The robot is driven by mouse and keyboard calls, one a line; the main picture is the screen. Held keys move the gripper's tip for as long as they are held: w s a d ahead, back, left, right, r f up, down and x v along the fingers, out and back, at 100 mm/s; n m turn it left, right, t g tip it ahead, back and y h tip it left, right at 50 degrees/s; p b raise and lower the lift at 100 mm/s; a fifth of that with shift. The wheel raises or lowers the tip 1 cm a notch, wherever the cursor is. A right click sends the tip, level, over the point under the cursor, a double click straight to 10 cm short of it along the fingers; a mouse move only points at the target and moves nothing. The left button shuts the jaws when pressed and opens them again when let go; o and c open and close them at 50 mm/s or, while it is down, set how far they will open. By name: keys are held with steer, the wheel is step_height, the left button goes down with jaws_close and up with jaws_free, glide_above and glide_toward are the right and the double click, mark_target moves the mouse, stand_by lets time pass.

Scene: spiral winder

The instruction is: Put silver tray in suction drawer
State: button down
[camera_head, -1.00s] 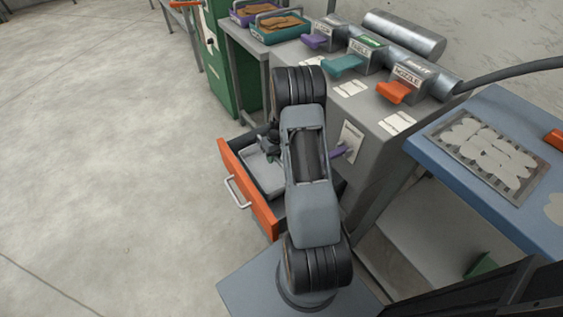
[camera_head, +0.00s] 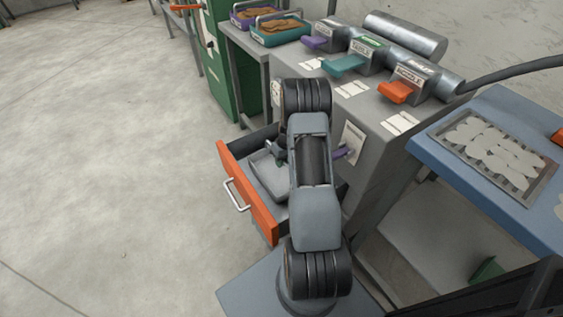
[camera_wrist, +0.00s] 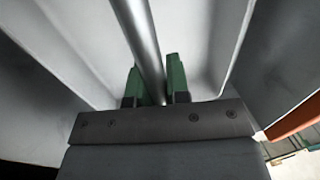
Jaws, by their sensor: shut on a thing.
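The silver tray (camera_head: 268,180) is within the open drawer with the orange front (camera_head: 247,192), left of my arm in the head view. My arm hides its right part, and I cannot tell whether its base touches the drawer floor. My gripper (camera_head: 281,152) is over the tray, partly hidden by my arm. In the wrist view, the green fingers of my gripper (camera_wrist: 156,88) are shut on the tray's round metal handle (camera_wrist: 142,35). Pale tray walls (camera_wrist: 205,50) spread out on both sides of the handle.
The drawer sticks out of a grey machine with purple, teal and orange levers (camera_head: 398,92) on top. Two trays with brown contents (camera_head: 280,24) stand at the back. A blue table (camera_head: 450,165) with a grille tray is at the right. The floor at the left is clear.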

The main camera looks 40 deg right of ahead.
steer(key=shift+f, duration=0.1)
steer(key=c, duration=1.1)
jaws_free()
